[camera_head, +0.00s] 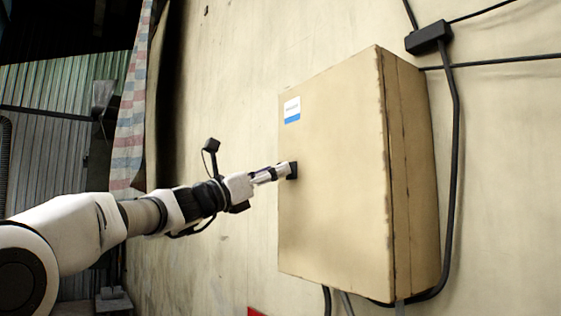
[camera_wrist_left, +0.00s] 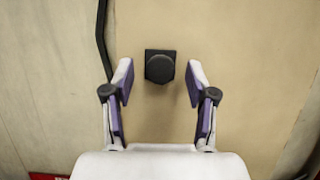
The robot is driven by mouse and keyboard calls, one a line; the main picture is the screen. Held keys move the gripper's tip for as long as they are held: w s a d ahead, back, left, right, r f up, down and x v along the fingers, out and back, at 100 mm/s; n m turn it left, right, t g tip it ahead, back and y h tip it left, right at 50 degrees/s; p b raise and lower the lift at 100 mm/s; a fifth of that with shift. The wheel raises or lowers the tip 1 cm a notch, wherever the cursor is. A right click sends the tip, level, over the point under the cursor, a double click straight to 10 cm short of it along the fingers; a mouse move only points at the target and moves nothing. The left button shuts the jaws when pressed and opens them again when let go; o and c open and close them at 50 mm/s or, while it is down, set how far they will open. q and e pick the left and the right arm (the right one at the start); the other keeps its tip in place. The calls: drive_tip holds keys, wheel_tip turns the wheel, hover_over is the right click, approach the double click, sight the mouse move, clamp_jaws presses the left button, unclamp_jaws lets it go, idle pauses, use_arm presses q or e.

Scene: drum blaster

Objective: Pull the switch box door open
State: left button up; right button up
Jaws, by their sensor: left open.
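The switch box (camera_head: 335,180) is a tan metal box on the wall, with a blue and white label near the upper left of its front. Its door (camera_wrist_left: 240,60) is closed. A small black knob (camera_head: 292,170) sits at the left edge of the door; it also shows in the left wrist view (camera_wrist_left: 160,68), just ahead of the fingers. My left gripper (camera_head: 280,172) is at the knob, and in the left wrist view its open fingers (camera_wrist_left: 160,82) stand to either side of and short of the knob, with gaps on both sides. My right gripper is not in view.
Black cables (camera_head: 455,150) run from a small black junction box (camera_head: 428,37) down the wall right of the switch box, and more hang below it. A checked cloth (camera_head: 133,110) hangs at the left.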

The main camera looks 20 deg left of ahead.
use_arm(q)
drive_tip(key=x, duration=0.3)
drive_tip(key=shift+f+p, duration=0.25)
drive_tip(key=shift+p, duration=0.15)
drive_tip(key=shift+s+a, duration=0.2)
drive_tip(key=shift+s, duration=0.1)
drive_tip(key=shift+c, duration=0.4)
clamp_jaws()
